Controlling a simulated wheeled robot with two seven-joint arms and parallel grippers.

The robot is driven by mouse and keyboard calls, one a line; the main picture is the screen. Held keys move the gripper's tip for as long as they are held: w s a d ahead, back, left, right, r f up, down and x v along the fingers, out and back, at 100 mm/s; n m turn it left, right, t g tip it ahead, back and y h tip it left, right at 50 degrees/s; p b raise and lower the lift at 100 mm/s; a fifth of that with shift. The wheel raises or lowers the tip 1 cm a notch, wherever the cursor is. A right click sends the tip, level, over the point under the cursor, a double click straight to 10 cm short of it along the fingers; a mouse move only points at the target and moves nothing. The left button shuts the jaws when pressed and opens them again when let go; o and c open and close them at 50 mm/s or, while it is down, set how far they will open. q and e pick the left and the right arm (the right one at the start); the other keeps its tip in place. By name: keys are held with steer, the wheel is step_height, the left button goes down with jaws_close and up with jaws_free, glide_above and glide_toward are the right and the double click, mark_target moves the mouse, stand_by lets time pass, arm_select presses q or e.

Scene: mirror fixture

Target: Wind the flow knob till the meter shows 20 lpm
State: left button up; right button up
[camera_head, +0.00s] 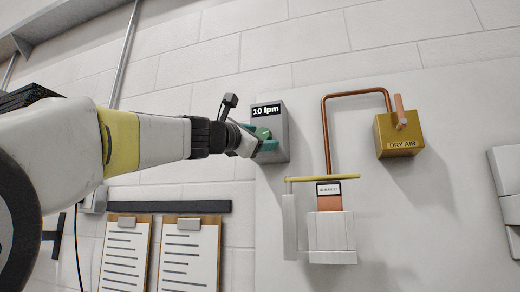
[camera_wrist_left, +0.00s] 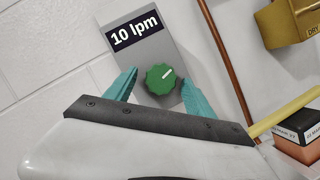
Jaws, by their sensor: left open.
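The grey meter box (camera_head: 277,112) is on the wall, and its dark display (camera_head: 266,110) reads 10 lpm. The display also shows as 10 lpm in the left wrist view (camera_wrist_left: 135,32). The green flow knob (camera_wrist_left: 160,79) sits below the display, with a pale mark towards its upper right. In the head view the knob (camera_head: 263,133) is partly hidden by my gripper. My left gripper (camera_wrist_left: 160,88) is open, with one teal finger on each side of the knob and a visible gap to both. My right gripper is in neither view.
A copper pipe (camera_head: 325,130) runs right of the box to a brass DRY AIR block (camera_head: 400,140). A yellow bar (camera_head: 322,179) sits above a white block (camera_head: 332,232). Two clipboards (camera_head: 125,250) hang from a dark rail (camera_head: 170,206) below my arm.

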arm_select(q)
jaws_close()
steer(key=c, duration=1.4)
jaws_free()
steer(key=shift+o, duration=0.2)
steer(key=shift+m, duration=0.5)
steer(key=m+g, duration=0.1)
steer(key=m, duration=0.1)
steer(key=m+g, duration=0.1)
steer(key=m, duration=0.1)
steer(key=shift+r+h, duration=0.15)
steer(key=shift+h, duration=0.25)
steer(key=m+g, duration=0.1)
steer(key=m, duration=0.1)
steer(key=m+g, duration=0.1)
steer(key=m, duration=0.2)
steer(key=shift+a+r, duration=0.1)
steer(key=shift+r, duration=0.1)
steer(key=m, duration=0.2)
steer(key=m+g+y, duration=0.1)
steer(key=m, duration=0.1)
steer(key=shift+r+y, duration=0.15)
steer(key=shift+y, duration=0.15)
steer(key=shift+r+m+g+y, duration=0.1)
steer(key=shift+m+g+y, duration=0.5)
steer(key=shift+m, duration=1.1)
steer(key=shift+y, duration=0.3)
